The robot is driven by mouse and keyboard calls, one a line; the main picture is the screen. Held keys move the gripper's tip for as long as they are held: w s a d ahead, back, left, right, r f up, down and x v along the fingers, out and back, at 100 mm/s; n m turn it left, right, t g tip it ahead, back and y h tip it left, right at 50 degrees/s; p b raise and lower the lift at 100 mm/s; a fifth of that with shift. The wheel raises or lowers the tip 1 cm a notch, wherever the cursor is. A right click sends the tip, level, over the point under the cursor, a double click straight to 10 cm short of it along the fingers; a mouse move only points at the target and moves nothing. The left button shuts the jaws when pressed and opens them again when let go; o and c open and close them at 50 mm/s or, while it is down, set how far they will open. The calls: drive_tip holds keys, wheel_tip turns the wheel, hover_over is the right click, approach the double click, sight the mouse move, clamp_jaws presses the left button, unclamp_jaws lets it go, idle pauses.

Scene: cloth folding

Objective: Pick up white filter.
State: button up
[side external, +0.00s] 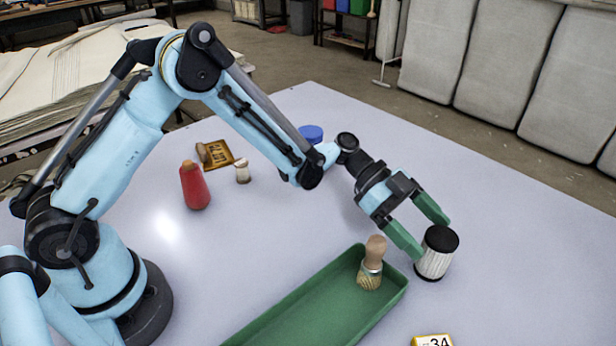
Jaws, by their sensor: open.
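The white filter (433,264) stands upright on the table at the right in the side external view. It is a short white pleated cylinder with a black cap on top. My gripper (433,237) has two green fingers and is open. The fingers reach down toward the filter, one near its left side and one behind its top. I cannot tell whether either finger touches it.
A green tray (290,307) lies left of the filter, with a wooden-handled brush (372,262) in it. A yellow card marked 34 (432,341) is at the front edge. A red bottle (194,187), a small white-bodied item (242,171) and a blue lid (311,132) stand farther back. The table's right side is clear.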

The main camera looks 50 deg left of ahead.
sight(450, 260)
drive_tip(key=shift+x, duration=2.85)
drive_tip(key=shift+s+f, duration=0.1)
drive_tip(key=c, duration=1.1)
